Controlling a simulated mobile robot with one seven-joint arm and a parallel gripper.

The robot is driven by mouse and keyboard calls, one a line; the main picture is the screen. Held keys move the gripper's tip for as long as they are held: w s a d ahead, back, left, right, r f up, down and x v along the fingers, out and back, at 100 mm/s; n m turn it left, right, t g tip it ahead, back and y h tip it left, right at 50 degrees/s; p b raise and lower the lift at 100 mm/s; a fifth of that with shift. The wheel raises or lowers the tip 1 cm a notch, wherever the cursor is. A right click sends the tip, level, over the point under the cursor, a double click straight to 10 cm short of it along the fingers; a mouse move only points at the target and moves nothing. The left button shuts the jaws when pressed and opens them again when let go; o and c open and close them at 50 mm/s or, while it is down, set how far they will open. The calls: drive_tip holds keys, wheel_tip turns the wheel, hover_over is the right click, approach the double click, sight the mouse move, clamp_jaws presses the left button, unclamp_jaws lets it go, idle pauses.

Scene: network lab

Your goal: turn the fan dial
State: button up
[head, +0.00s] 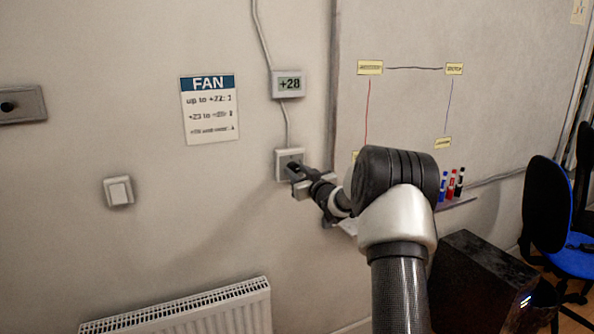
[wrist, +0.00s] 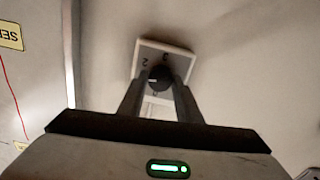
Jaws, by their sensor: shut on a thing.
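The fan dial (wrist: 159,76) is a round black knob on a small white square plate (wrist: 178,53) with numerals; 2 and 3 show at its edge. A pale mark shows on the knob's left side in the wrist view. My gripper (wrist: 160,84) has its two fingers on either side of the knob and is shut on it. In the head view the plate (head: 283,156) is on the wall below the display, and my gripper (head: 296,172) hides most of the dial. The FAN sign (head: 210,109) lists temperature ranges, its lower lines blurred. The display (head: 288,84) reads +28.
A light switch (head: 118,192) is on the wall to the left, above a radiator (head: 190,312). A whiteboard (head: 480,115) with markers (head: 451,185) on its ledge is to the right. A dark cabinet (head: 475,285) and blue chair (head: 560,249) stand lower right.

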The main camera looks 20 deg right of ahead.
drive_tip(key=m+p, duration=0.1)
drive_tip(key=m, duration=0.4)
drive_tip(key=shift+d+m+p, duration=0.1)
drive_tip(key=shift+m+p, duration=0.2)
drive_tip(key=shift+p, duration=0.1)
drive_tip(key=m+p, duration=0.1)
drive_tip(key=m, duration=0.3)
drive_tip(key=shift+m, duration=0.3)
drive_tip(key=m+p, duration=0.1)
drive_tip(key=m, duration=0.8)
drive_tip(key=shift+f+p, duration=0.1)
drive_tip(key=shift+p, duration=0.3)
drive_tip(key=shift+m, duration=0.4)
drive_tip(key=o, duration=1)
drive_tip(key=shift+o, duration=0.2)
